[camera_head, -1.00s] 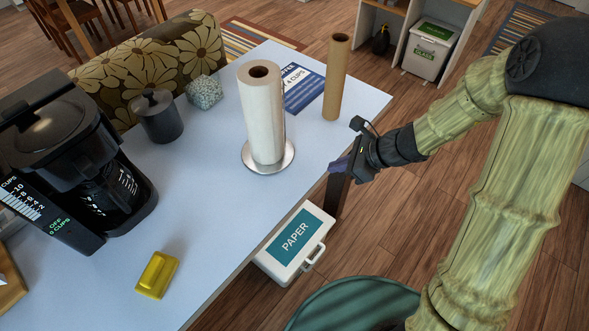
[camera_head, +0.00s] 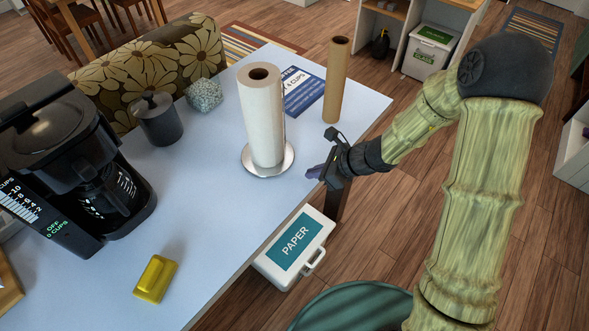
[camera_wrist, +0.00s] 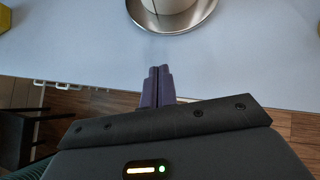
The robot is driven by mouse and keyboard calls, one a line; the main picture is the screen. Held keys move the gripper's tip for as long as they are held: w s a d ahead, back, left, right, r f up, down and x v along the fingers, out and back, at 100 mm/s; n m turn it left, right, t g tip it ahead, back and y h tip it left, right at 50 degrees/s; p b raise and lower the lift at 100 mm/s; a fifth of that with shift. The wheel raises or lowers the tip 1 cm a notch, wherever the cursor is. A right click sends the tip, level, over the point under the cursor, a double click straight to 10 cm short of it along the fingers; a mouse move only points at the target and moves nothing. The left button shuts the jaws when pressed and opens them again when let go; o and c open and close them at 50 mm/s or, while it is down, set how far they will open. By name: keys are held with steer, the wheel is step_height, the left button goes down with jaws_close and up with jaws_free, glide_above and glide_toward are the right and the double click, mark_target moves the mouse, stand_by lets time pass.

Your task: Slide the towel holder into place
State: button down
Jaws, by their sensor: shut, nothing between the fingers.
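The towel holder stands upright on the table, with a white paper towel roll (camera_head: 263,118) on it and a round metal base (camera_head: 267,165) under the roll. In the wrist view the metal base (camera_wrist: 172,14) shows at the top, beyond the fingertips and apart from them. My gripper (camera_head: 313,174) is shut and empty, at the table's right edge, to the right of the holder. The two purple fingers (camera_wrist: 158,72) are side by side in the wrist view, pointing toward the base.
A brown cardboard tube (camera_head: 337,80) stands behind my gripper. A blue-and-white sheet (camera_head: 303,92) lies behind the roll. A grey canister (camera_head: 158,118), speckled cube (camera_head: 204,95), coffee maker (camera_head: 75,160) and yellow block (camera_head: 156,278) are to the left. Table (camera_head: 215,225) is clear in front.

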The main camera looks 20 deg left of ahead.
mark_target(285, 172)
steer(key=a, duration=0.2)
steer(key=a+f+p, duration=0.1)
steer(key=a, duration=0.3)
steer(key=shift+w+f, duration=0.3)
steer(key=shift+f, duration=0.1)
steer(key=shift+d, duration=0.1)
